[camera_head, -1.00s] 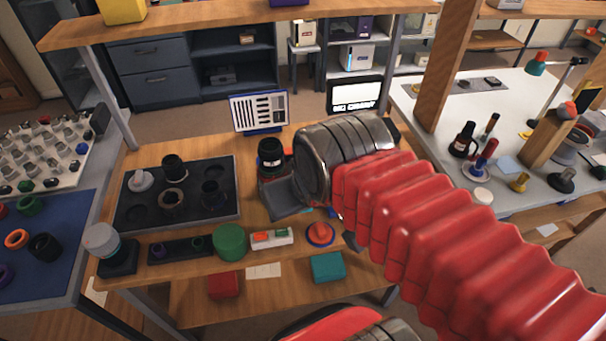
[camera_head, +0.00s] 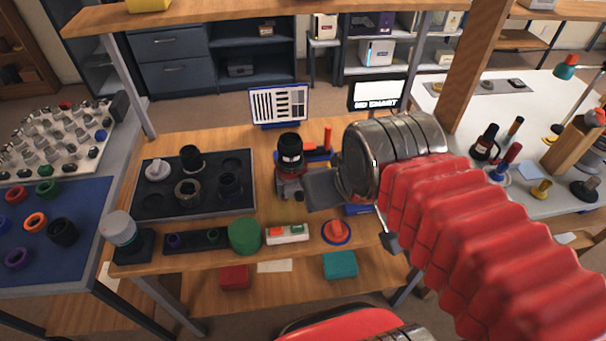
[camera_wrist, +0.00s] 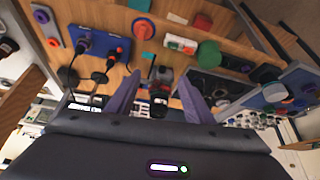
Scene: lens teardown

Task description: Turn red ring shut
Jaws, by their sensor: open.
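A black lens (camera_head: 290,150) stands upright in a holder at the middle of the bench. A reddish band (camera_head: 289,171) shows low around it, too small to tell whether it is the red ring or part of the holder. My gripper (camera_head: 318,188) is just right of the lens and in front of it; one grey jaw shows, apart from the lens as far as I can tell. In the wrist view my gripper (camera_wrist: 160,88) has two fingers spread wide with nothing held. The lens holder (camera_wrist: 161,76) shows between and beyond them. How far the ring is turned cannot be told.
A blue tool with a red upright handle (camera_head: 327,140) stands right behind the lens. A dark tray (camera_head: 150,205) with lens parts lies left. Along the front are a green cylinder (camera_head: 244,236), a button box (camera_head: 287,234) and a red knob (camera_head: 336,231). A chart (camera_head: 279,103) stands behind.

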